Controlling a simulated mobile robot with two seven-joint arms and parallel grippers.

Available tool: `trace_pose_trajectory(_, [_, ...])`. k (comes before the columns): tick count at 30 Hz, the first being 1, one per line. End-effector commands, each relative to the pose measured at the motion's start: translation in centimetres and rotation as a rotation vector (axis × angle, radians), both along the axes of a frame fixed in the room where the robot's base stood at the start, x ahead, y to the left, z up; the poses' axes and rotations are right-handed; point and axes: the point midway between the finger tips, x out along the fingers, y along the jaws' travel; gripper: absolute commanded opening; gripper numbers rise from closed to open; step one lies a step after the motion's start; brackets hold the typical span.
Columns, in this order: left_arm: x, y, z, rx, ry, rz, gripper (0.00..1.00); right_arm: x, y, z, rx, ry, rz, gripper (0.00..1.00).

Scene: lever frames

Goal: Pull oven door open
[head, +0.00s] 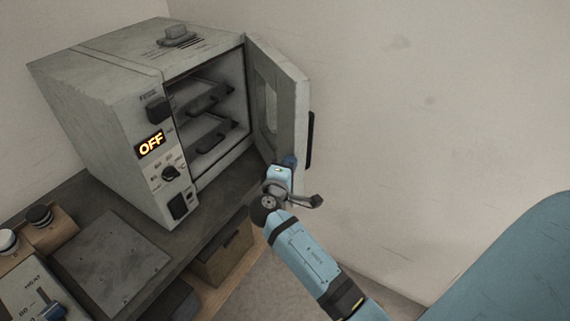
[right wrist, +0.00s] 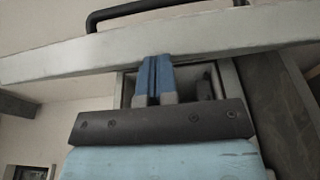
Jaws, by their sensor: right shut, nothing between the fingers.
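The grey oven (head: 120,120) stands on a dark counter in the head view, its lit display reading OFF. Its door (head: 285,100) is swung wide open on its right side, showing two shelves with handled trays (head: 205,97) inside. The dark door handle (head: 310,139) is on the door's outer face. My right gripper (head: 289,162) is at the door's lower part, shut and empty. In the right wrist view its blue fingers (right wrist: 157,78) are together, their tips at the pale door edge (right wrist: 200,40); I cannot tell whether they touch. The handle (right wrist: 150,8) shows beyond it. My left gripper is not in view.
A flat grey plate (head: 108,262), a control box (head: 35,295) and a wooden block with dark and white knobs (head: 45,232) are on the counter at left. A wooden drawer or box (head: 222,258) is under the counter. The wall (head: 430,120) is right of the door.

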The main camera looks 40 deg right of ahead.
Motion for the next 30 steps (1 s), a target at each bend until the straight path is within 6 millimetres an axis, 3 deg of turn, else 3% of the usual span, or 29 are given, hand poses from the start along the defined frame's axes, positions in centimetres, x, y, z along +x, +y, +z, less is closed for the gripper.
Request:
trace_pose_trajectory(9, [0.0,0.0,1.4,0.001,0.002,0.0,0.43,-1.6,-7.3,0.3,-0.009,0.002,0.185,0.0])
trace_pose_trajectory(18, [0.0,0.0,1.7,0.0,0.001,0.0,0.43,-1.5,-14.8,0.2,-0.007,0.001,0.389,0.0])
trace_pose_trajectory(24, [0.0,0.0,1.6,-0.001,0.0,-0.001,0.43,-1.0,-17.9,0.1,-0.003,-0.001,0.386,0.0])
trace_pose_trajectory(30, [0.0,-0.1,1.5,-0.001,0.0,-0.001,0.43,-0.7,-19.3,0.1,-0.002,-0.001,0.385,0.0])
